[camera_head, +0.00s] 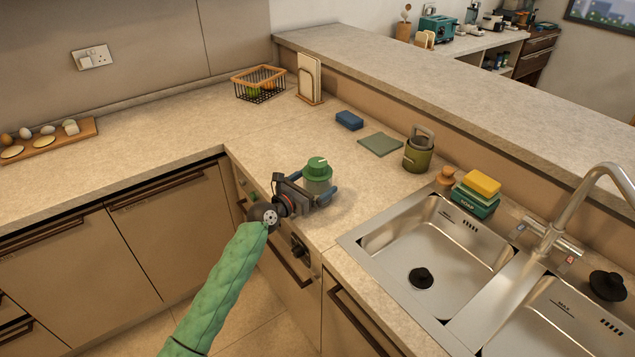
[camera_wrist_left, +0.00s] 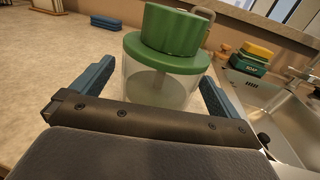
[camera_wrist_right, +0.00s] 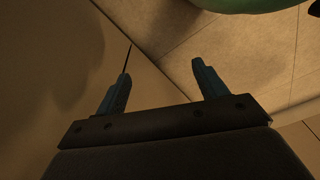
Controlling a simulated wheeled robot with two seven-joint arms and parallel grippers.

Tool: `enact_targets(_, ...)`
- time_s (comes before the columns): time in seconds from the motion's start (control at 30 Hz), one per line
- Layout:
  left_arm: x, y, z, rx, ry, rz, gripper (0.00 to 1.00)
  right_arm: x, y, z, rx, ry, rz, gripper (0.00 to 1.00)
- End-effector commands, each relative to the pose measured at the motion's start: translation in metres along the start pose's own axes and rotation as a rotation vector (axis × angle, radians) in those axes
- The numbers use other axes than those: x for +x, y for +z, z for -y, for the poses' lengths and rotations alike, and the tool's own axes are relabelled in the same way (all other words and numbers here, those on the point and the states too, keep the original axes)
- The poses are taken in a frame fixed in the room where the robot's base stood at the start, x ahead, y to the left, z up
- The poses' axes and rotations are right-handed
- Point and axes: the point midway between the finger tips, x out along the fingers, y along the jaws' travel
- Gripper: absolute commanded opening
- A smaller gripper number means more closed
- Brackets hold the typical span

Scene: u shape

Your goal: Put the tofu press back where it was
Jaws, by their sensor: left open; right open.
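The tofu press (camera_head: 318,176) is a clear jar with a green lid and green top knob. It stands upright on the counter near the front edge, left of the sink. My left gripper (camera_head: 311,193) is open at the press, its two blue fingers on either side of the clear jar. In the left wrist view the press (camera_wrist_left: 162,88) sits between the fingertips (camera_wrist_left: 155,85), with visible gaps at the sides. My right gripper (camera_wrist_right: 165,85) is open and empty, low by the cabinet fronts and floor. It is not seen in the head view.
The sink (camera_head: 375,240), soap box (camera_head: 474,201) and yellow sponge (camera_head: 482,183) are to the right. A wire basket (camera_head: 258,92) is at the back.

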Motion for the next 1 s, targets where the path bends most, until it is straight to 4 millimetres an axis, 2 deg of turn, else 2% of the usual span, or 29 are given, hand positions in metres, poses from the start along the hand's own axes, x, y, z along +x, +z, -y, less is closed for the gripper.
enact_targets(0.1, -0.023, -0.003, 0.0, 0.0, 0.001, 0.0, 1.0, -0.02, -0.015, 0.006, 0.003, -0.008, -0.013, 0.71)
enact_targets(0.3, -0.062, -0.003, 0.0, 0.0, 0.001, 0.0, 1.0, -0.04, -0.02, 0.01, 0.008, -0.015, 0.0, 0.71)
enact_targets(0.5, -0.09, -0.001, 0.0, 0.0, 0.0, 0.001, 1.0, -0.056, -0.024, 0.013, 0.011, -0.02, 0.008, 0.71)
enact_targets(0.7, -0.102, 0.0, 0.0, 0.001, 0.0, 0.0, 1.0, -0.064, -0.025, 0.015, 0.012, -0.023, 0.013, 0.71)
enact_targets(1.0, -0.103, 0.001, 0.0, 0.001, 0.0, 0.001, 1.0, -0.065, -0.025, 0.015, 0.012, -0.023, 0.014, 0.71)
